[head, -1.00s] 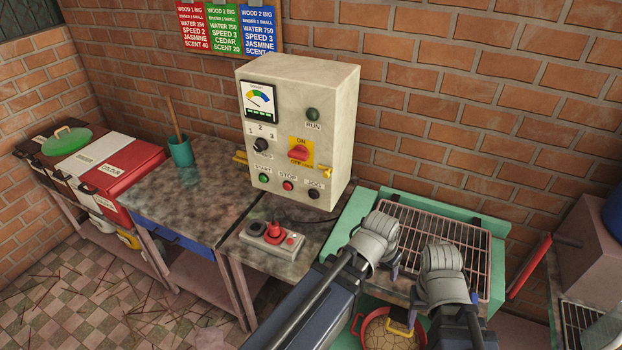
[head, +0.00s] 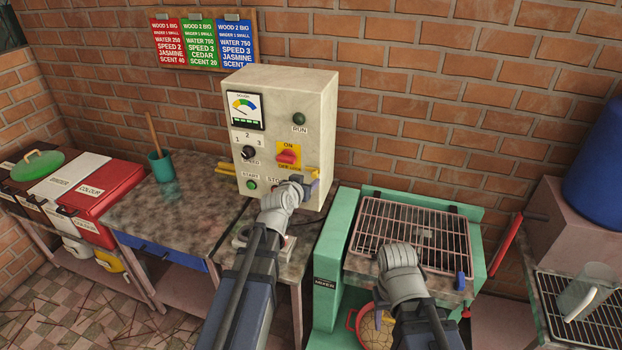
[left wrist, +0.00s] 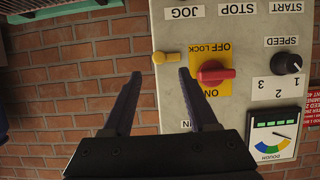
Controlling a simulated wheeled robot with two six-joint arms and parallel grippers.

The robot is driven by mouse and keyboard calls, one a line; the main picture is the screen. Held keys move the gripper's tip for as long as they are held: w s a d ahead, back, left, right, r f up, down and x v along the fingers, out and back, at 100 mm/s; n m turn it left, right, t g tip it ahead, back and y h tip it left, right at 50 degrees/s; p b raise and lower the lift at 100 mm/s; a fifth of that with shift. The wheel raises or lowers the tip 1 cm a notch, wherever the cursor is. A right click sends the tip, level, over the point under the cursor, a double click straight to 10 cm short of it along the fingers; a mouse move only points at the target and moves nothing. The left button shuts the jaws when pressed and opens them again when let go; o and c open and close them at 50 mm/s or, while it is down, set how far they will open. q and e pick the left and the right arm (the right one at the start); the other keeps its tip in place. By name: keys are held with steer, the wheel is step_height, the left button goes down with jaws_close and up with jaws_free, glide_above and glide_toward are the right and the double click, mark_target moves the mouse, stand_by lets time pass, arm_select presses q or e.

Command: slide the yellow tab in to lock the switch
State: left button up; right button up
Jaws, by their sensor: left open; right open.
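The yellow tab (left wrist: 172,57) sticks out sideways on the control box face, beside the yellow switch plate (left wrist: 208,50) marked OFF LOCK and ON. It also shows in the head view (head: 312,171), partly behind my gripper. The red switch knob (left wrist: 215,73) lies across the plate. My left gripper (head: 303,183) is open at the box's right front edge. In the upside-down left wrist view its two fingers (left wrist: 159,73) point toward the tab, which shows just past the tips, nearer the right finger. My right gripper (head: 402,262) is open over the mixer; its fingertips are mostly hidden.
The grey control box (head: 320,120) stands on a worktop, with a speed knob (head: 248,153) and several buttons. A green mixer (head: 327,245) with a wire grille (head: 410,225) stands to the right. A teal cup (head: 162,167) stands on the table to the left.

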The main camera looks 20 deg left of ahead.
mark_target(314, 175)
arm_select(q)
steer(key=b+x, duration=0.2)
steer(key=x, duration=0.4)
steer(key=shift+w+f, duration=0.2)
steer(key=shift+w, duration=0.05)
steer(key=shift+s, duration=0.1)
steer(key=shift+c, duration=0.4)
jaws_close()
stand_by(0.6)
